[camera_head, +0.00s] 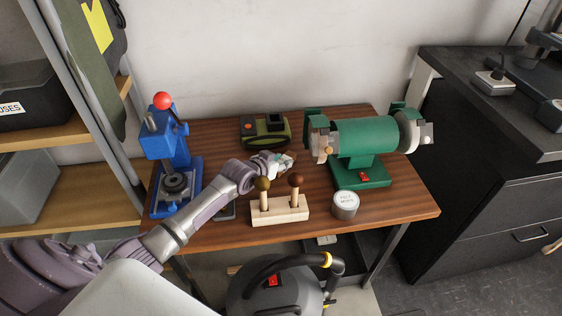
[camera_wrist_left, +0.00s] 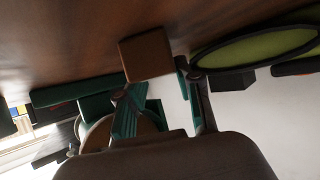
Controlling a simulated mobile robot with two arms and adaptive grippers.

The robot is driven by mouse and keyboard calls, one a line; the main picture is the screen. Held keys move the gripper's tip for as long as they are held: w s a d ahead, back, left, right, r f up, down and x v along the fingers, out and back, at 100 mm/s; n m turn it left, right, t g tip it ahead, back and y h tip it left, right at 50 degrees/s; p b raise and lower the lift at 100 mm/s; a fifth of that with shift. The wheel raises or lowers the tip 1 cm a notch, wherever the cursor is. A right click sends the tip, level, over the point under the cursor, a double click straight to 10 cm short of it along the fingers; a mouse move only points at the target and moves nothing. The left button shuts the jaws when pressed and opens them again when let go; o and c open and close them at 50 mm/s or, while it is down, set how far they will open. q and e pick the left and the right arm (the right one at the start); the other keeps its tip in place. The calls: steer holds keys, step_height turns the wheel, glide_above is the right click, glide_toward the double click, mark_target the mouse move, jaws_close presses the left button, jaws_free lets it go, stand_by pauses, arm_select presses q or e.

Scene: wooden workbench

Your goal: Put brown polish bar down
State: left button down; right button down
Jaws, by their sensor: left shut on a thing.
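The brown polish bar (camera_wrist_left: 146,57) shows in the left wrist view as a brown block at the tips of my left gripper (camera_wrist_left: 160,80). The fingers are shut on it. The brown wooden tabletop (camera_wrist_left: 90,35) fills the top of that view, close to the bar; I cannot tell whether they touch. In the head view my left gripper (camera_head: 275,163) is low over the middle of the workbench (camera_head: 215,236), behind the wooden stand. The bar is mostly hidden there by the gripper. My right gripper is not in view.
A wooden stand with two ball-topped tools (camera_head: 280,215) is in front of my gripper. The green grinder (camera_head: 365,138) is to the right, a silver tin (camera_head: 345,205) in front of it. A blue press (camera_head: 165,150) stands left, a green-black tool (camera_head: 264,131) behind.

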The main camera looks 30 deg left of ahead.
arm_select(q)
steer(key=c, duration=0.8)
jaws_free()
steer(key=shift+o, duration=0.2)
